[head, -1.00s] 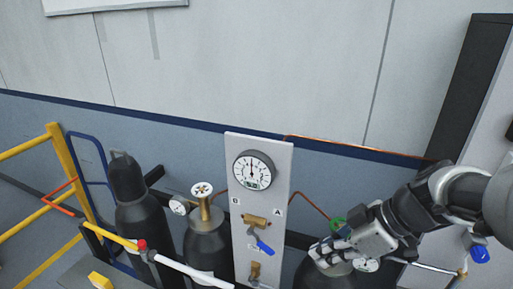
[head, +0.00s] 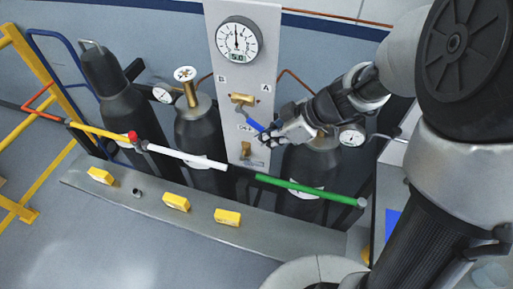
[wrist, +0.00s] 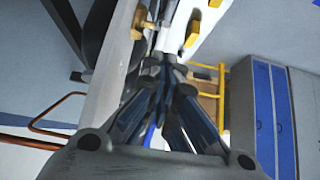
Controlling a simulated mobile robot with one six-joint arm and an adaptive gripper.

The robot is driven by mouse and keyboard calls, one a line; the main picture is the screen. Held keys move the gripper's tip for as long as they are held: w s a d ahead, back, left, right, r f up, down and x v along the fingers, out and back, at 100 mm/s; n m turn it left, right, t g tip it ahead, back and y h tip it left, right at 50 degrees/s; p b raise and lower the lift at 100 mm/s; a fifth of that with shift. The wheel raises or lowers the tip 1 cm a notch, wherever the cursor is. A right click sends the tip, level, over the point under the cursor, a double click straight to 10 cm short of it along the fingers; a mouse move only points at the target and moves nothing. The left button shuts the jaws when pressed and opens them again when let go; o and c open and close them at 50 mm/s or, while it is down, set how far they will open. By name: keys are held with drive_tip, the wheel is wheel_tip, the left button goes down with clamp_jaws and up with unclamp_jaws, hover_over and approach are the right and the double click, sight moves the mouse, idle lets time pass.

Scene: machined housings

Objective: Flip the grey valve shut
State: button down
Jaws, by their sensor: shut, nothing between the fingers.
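A tall pale panel (head: 273,50) carries two brass valves. The upper valve (head: 242,99) has a blue lever (head: 253,124) slanting down to the right. The lower valve (head: 246,149) has a small greyish part below it, perhaps its lever; its set is too small to tell. My gripper (head: 268,138) is shut and empty, just right of the blue lever's lower end and above right of the lower valve. I cannot tell if it touches the lever. In the wrist view the closed fingers (wrist: 165,95) lie beside the panel edge, with a brass fitting (wrist: 140,22) beyond.
A round gauge (head: 238,40) tops the panel. Dark cylinders stand left (head: 202,145) and right (head: 310,170) of it. A white pipe (head: 185,157) and a green pipe (head: 305,190) cross in front. Yellow blocks (head: 228,217) sit on the low ledge.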

sight(257, 162)
drive_tip(key=x, duration=0.4)
drive_tip(key=shift+f+b, duration=0.1)
drive_tip(key=shift+b, duration=0.2)
wheel_tip(257, 162, down, 4)
drive_tip(key=shift+w+a+r+b, duration=0.1)
drive_tip(key=shift+r+b, duration=0.15)
drive_tip(key=shift+b, duration=0.2)
drive_tip(key=shift+f, duration=0.45)
